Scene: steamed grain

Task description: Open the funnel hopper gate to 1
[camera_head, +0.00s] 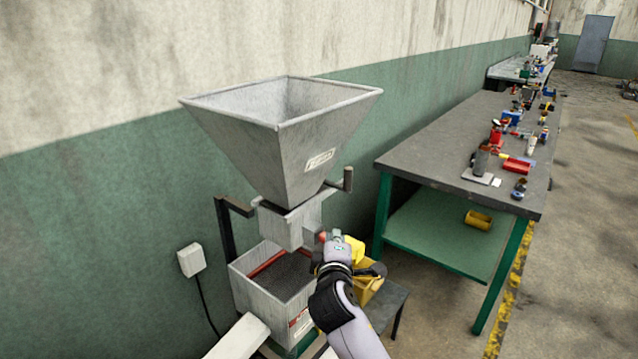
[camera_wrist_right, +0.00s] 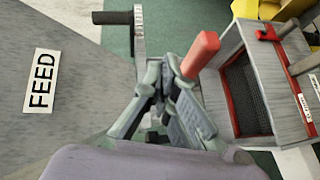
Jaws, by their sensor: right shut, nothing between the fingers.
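The grey metal funnel hopper (camera_head: 262,150) stands by the wall, wide at the top and tapering to a narrow outlet (camera_head: 285,228). Its side with a FEED label (camera_wrist_right: 41,81) fills the left of the right wrist view. My right gripper (camera_head: 325,248) is beside the outlet, below the funnel. In the right wrist view the gripper (camera_wrist_right: 165,75) is shut with nothing between its fingers. A red handle (camera_wrist_right: 201,52) shows right by its fingertips; whether they touch is unclear. The gate plate itself is hidden. My left gripper is out of view.
A grey box with a red inner edge (camera_head: 243,290) sits under the outlet. A crank handle (camera_head: 347,178) sticks out at the funnel's right. A yellow bin (camera_head: 370,287) is close behind my right wrist.

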